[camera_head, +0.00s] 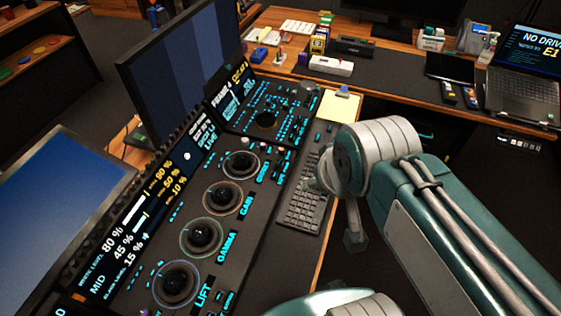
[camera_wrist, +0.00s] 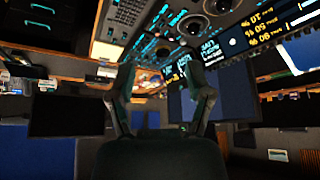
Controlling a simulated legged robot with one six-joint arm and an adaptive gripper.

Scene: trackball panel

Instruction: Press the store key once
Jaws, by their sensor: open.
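The dark trackball panel (camera_head: 222,235) runs diagonally through the head view, with a row of trackballs labelled LIFT, GAMMA and GAIN and small cyan-lit keys. At its far end is another group of cyan-lit keys (camera_head: 285,127). I cannot tell which key is the store key; the small labels are unreadable. My gripper (camera_wrist: 159,68) is open and empty in the wrist view, its two dark fingers apart. The panel (camera_wrist: 176,40) appears upside down beyond them, and no contact with it shows. In the head view my arm stands right of the panel, and I cannot make out the fingers.
A keyboard (camera_head: 303,205) lies right of the panel, partly behind my arm. Monitors (camera_head: 180,75) stand along the panel's left side. A yellow notepad (camera_head: 340,106) lies past the panel's far end. A laptop (camera_head: 520,75) and small desk items stand on the back desk.

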